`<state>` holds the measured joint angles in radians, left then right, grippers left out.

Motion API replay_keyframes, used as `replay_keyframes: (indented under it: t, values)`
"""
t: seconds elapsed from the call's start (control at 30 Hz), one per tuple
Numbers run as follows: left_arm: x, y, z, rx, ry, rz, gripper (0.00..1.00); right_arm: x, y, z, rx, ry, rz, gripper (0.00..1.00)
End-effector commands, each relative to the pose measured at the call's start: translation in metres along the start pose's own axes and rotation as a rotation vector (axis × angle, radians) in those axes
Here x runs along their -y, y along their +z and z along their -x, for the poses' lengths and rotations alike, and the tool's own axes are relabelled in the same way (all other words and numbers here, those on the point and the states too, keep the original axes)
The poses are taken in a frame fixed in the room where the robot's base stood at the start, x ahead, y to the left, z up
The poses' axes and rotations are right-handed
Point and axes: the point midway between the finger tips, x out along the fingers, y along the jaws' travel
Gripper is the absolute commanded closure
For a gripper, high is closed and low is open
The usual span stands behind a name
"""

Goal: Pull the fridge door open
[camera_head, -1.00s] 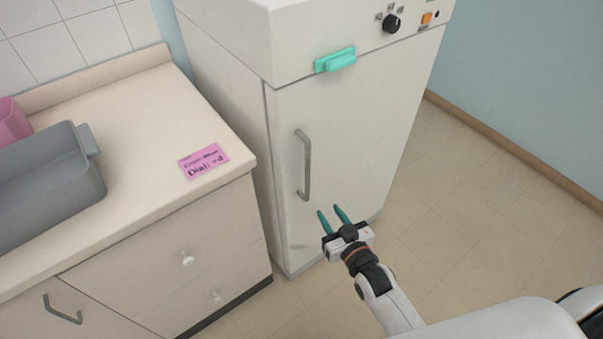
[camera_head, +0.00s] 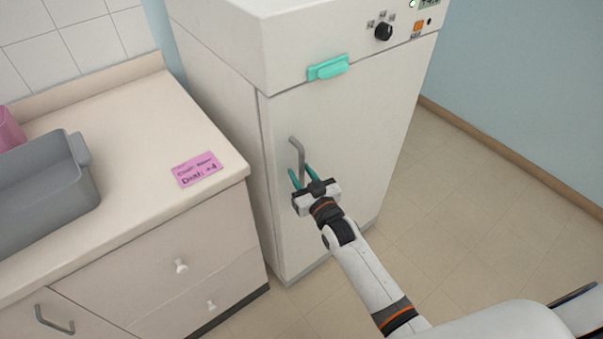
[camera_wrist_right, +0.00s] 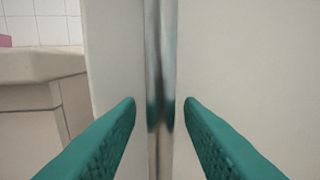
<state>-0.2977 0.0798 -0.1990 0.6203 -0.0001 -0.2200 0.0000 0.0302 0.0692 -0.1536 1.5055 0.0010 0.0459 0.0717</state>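The white fridge (camera_head: 345,115) stands in the middle of the head view with its door shut. Its grey vertical bar handle (camera_head: 298,152) is on the left side of the door. My right gripper (camera_head: 303,177) is at the handle, with its two green fingers open, one on each side of the bar. In the right wrist view the bar (camera_wrist_right: 160,60) runs upright between the open fingertips (camera_wrist_right: 160,104), with a gap visible on both sides. The handle's lower part is hidden behind the gripper in the head view. My left gripper is not in view.
A teal latch-like piece (camera_head: 328,68) sits above the door, near a black dial (camera_head: 383,32). A counter (camera_head: 120,145) with a pink note (camera_head: 197,169) and a grey bin (camera_head: 75,185) stands left of the fridge. The floor to the right is clear.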

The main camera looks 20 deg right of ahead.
Motion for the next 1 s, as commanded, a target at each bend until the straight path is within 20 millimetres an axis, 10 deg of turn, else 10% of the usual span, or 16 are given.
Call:
replay_keyframes:
  t: [0.3, 0.5, 1.0]
  values:
    - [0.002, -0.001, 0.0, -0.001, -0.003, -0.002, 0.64, 0.0, 0.0, -0.003, 0.0, 0.0, 0.0, 0.66]
    - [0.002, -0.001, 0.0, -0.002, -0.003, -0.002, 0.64, 0.0, 0.0, -0.003, 0.0, 0.0, 0.0, 0.99]
    - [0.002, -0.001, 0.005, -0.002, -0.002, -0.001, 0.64, 0.007, 0.0, 0.017, -0.004, 0.036, 0.005, 1.0]
